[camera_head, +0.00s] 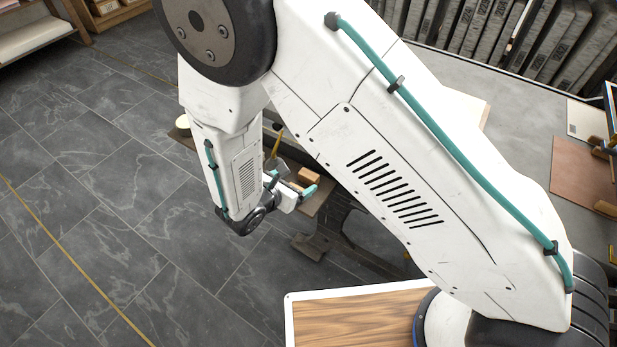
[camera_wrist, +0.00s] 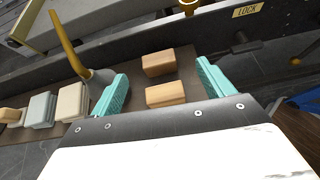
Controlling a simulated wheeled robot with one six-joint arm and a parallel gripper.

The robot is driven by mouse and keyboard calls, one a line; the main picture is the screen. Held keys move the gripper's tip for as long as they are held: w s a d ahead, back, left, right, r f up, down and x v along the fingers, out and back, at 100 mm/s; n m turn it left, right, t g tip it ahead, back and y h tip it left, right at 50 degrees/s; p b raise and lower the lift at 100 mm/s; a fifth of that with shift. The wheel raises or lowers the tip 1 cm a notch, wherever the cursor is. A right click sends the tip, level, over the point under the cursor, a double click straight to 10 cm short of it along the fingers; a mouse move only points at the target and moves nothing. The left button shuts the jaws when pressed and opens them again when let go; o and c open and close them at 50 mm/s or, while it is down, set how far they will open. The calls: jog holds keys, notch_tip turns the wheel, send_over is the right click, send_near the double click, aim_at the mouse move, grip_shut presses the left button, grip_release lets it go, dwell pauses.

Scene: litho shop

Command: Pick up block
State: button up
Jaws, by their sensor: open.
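Two wooden blocks lie on a brown shelf (camera_wrist: 187,60) in the wrist view, a nearer block (camera_wrist: 167,95) and a farther block (camera_wrist: 158,63). My gripper (camera_wrist: 165,88) is open, with one teal finger to the left of the two blocks and one to the right. Nothing is held, and no finger visibly touches a block. In the head view my gripper (camera_head: 290,185) is low beside the shelf, and one wooden block (camera_head: 310,175) shows just behind it. My arm hides much of the shelf there.
A tool with a yellow handle (camera_wrist: 68,45) stands by the left finger. Pale blocks (camera_wrist: 72,101) sit farther left. A dark rail with a LOCK label (camera_wrist: 246,11) runs behind the blocks. A grey bench (camera_head: 505,115) fills the right; the tiled floor at left is clear.

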aim_at(307, 176)
jog(key=shift+a+f+n, duration=0.2)
jog(key=shift+f+n, duration=0.1)
jog(key=shift+f, duration=0.3)
jog(key=shift+w+d+f, duration=0.15)
jog(key=shift+w+f, duration=0.05)
jog(key=shift+f, duration=0.05)
jog(key=x, duration=0.6)
jog(key=shift+w+d+f, duration=0.1)
jog(key=shift+w+d, duration=0.05)
jog(key=shift+w, duration=0.2)
jog(key=c, duration=1.1)
